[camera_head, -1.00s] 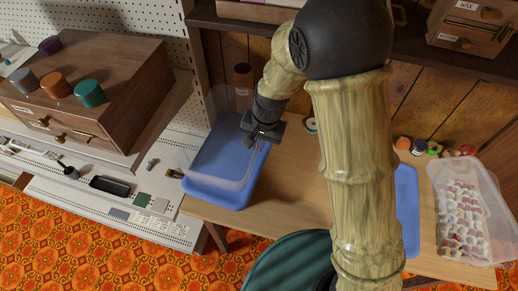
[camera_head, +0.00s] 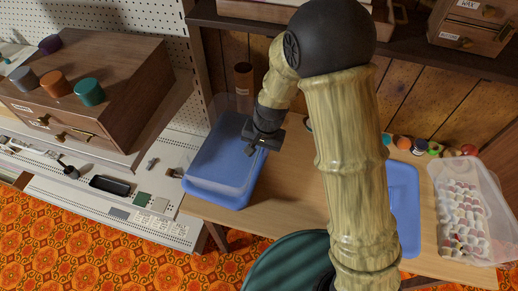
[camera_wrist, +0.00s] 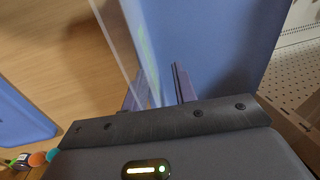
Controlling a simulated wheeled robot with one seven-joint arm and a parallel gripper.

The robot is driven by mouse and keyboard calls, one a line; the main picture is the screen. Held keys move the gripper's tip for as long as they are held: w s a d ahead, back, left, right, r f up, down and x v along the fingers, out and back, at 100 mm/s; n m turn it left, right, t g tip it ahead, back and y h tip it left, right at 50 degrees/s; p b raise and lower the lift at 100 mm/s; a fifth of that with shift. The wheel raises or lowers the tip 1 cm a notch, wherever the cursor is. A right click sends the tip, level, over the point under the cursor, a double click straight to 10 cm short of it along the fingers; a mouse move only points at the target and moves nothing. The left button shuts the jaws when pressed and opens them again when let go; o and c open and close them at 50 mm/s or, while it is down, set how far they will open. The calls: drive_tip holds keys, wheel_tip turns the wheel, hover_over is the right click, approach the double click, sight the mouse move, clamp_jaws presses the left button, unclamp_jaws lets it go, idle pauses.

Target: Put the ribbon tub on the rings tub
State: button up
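A clear-walled tub with a blue face (camera_head: 225,165) sits on the left part of the table in the head view. I cannot read a label that tells whether it is the ribbon tub or the rings tub. My gripper (camera_head: 258,146) is at its right side. In the wrist view, my gripper's fingers (camera_wrist: 158,92) stand apart, with a clear edge running down between them; the blue face (camera_wrist: 215,45) lies just beyond. Contact is unclear. Another clear tub (camera_head: 490,196), open and full of small white and reddish pieces, stands at the table's right.
A flat blue panel (camera_head: 405,205) lies left of the right tub, partly behind my arm. Several small coloured jars (camera_head: 420,146) line the back. A wooden drawer cabinet (camera_head: 95,95) stands at left. Bare table (camera_head: 290,195) shows between the blue panel and left tub.

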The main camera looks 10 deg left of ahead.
wheel_tip(320, 180, up, 12)
drive_tip(key=d, duration=0.2)
drive_tip(key=shift+p, duration=0.45)
drive_tip(key=shift+s, duration=0.1)
idle(0.5)
drive_tip(key=s+d+t+h, duration=0.1)
drive_tip(key=s+d, duration=0.2)
drive_tip(key=d, duration=0.8)
drive_tip(key=s+d+n+t, duration=0.1)
drive_tip(key=s+d, duration=0.3)
drive_tip(key=d, duration=0.7)
drive_tip(key=shift+s+d+r+h, duration=0.15)
drive_tip(key=shift+s+r+h, duration=0.05)
drive_tip(key=shift+r+h, duration=0.25)
